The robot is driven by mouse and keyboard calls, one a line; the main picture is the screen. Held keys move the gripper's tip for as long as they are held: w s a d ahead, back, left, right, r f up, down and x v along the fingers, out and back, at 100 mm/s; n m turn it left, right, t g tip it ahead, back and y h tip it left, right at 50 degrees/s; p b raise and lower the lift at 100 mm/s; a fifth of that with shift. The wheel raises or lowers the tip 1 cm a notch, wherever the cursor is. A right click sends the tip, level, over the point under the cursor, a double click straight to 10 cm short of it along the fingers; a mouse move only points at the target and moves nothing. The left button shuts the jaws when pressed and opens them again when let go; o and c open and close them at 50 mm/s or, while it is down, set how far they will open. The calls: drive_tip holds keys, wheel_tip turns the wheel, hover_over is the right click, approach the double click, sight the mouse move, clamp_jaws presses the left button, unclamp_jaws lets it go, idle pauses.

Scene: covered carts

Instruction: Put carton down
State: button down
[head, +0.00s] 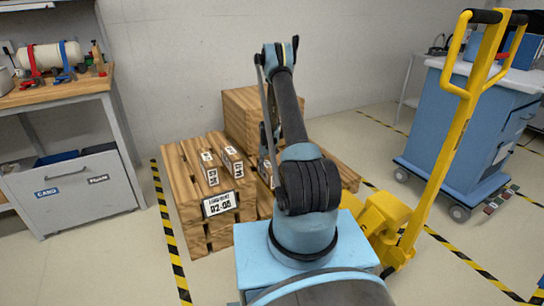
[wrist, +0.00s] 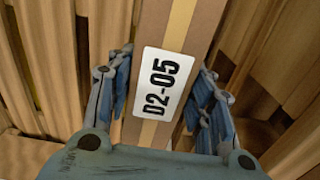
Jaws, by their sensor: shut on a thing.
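A brown carton (wrist: 180,25) with a lighter tape strip and a white label reading D2-05 fills the middle of the wrist view. My gripper (wrist: 163,88) is shut on it, with one blue finger on each side. Slatted wood lies below and around the carton in the wrist view; I cannot tell whether the carton touches it. In the head view my arm reaches over the wooden pallets and hides most of the gripper and carton.
A taller wooden crate (head: 243,110) stands behind by the wall. A yellow pallet jack (head: 446,140) is right of my arm, a blue cart (head: 462,130) farther right. A workbench (head: 62,95) stands left; floor before it is clear.

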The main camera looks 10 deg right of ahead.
drive_tip(key=shift+w+f, duration=0.2)
drive_tip(key=shift+f, duration=0.45)
drive_tip(key=shift+w+f, duration=0.2)
drive_tip(key=shift+f, duration=5.25)
drive_tip(key=c, duration=0.8)
unclamp_jaws()
drive_tip(key=shift+f, duration=0.1)
drive_tip(key=shift+o, duration=0.2)
